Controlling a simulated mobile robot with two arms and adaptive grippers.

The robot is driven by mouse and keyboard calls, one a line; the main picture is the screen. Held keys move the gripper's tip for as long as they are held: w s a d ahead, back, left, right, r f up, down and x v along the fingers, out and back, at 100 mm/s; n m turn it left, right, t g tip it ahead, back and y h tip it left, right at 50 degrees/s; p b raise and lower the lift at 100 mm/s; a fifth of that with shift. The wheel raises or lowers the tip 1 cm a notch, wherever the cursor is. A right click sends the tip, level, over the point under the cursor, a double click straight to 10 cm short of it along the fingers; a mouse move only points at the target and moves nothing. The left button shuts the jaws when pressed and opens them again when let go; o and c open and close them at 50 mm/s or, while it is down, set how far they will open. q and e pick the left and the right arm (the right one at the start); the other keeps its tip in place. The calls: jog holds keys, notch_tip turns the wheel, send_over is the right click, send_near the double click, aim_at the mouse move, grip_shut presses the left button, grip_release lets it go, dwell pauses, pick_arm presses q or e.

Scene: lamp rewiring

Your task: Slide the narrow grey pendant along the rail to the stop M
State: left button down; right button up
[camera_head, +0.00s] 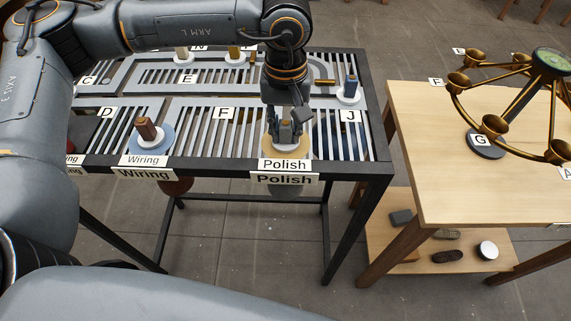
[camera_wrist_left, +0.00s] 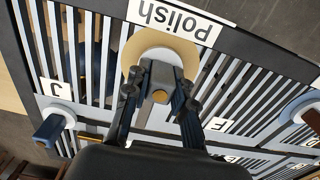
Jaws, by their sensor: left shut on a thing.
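My left gripper (camera_head: 287,137) points down at the Polish stop of the slotted rail table (camera_head: 375,168). It is shut on the upright handle of a carrier with a cream disc (camera_head: 302,150) and white hub. A grey shade (camera_head: 286,190) hangs under the table there, partly hidden by the Polish label. The fingers hide most of the handle. In the left wrist view the gripper (camera_wrist_left: 158,75) closes over the hub, with the cream disc (camera_wrist_left: 185,45) around it. I cannot make out a stop marked M; one back label (camera_head: 198,48) is partly hidden. My right gripper is not in view.
A brown-handled carrier on a blue disc (camera_head: 164,139) stands at Wiring. A blue-handled carrier (camera_head: 351,86) stands near J. More carriers (camera_head: 235,57) stand at the back. A wooden table (camera_head: 440,190) with a brass chandelier (camera_head: 491,127) is at right.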

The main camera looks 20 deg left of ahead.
pick_arm(q)
jog(key=w+a+b, duration=0.1)
jog(key=w+a, duration=0.3)
jog(key=w, duration=0.9)
jog(key=shift+w, duration=0.25)
dwell(0.4)
jog(key=shift+s+a+b, duration=0.15)
jog(key=shift+s+a, duration=0.9)
jog(key=shift+a, duration=2.45)
jog(key=shift+s+a+b, duration=0.15)
jog(key=shift+s+a, duration=0.85)
jog(key=shift+a, duration=2.5)
jog(key=shift+s+a+b, duration=0.15)
jog(key=shift+s+a, duration=0.9)
jog(key=shift+a, duration=2.45)
